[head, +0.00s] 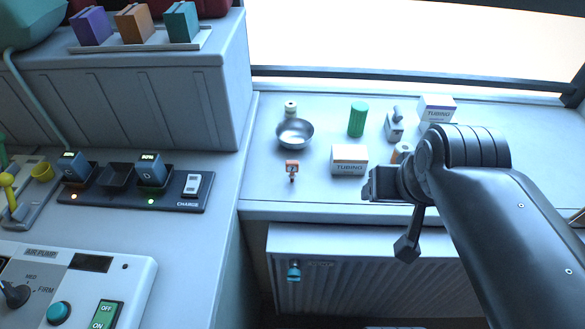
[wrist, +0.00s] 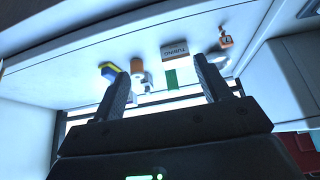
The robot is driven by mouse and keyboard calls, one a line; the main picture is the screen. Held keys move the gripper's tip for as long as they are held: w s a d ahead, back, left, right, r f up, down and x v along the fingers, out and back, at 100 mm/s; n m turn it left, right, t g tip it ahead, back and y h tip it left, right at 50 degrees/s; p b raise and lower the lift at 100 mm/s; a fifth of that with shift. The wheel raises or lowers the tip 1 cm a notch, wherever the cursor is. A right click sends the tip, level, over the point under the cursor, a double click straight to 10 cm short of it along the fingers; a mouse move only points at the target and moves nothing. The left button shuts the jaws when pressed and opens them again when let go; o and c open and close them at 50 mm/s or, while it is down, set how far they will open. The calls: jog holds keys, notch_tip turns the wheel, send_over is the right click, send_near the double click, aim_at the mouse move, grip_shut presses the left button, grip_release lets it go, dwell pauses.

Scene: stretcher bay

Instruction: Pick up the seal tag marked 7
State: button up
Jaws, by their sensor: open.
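A small orange tag with a white face (head: 292,167) lies on the counter in front of the metal bowl in the head view. It also shows at the upper right of the wrist view (wrist: 226,41), with a dark mark too small to read surely. My gripper (head: 374,186) is to the right of the tag, near the counter's front edge, apart from it. In the wrist view its two dark fingers (wrist: 163,72) stand wide apart with nothing between them. The tag lies outside the right finger there.
A tubing box (head: 349,159) stands between the tag and my gripper. Behind are the metal bowl (head: 295,133), a green cylinder (head: 357,119) and another tubing box (head: 436,108). A teal item (head: 294,272) is on the ribbed front below. The counter left of the tag is clear.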

jog(key=shift+c, duration=1.1)
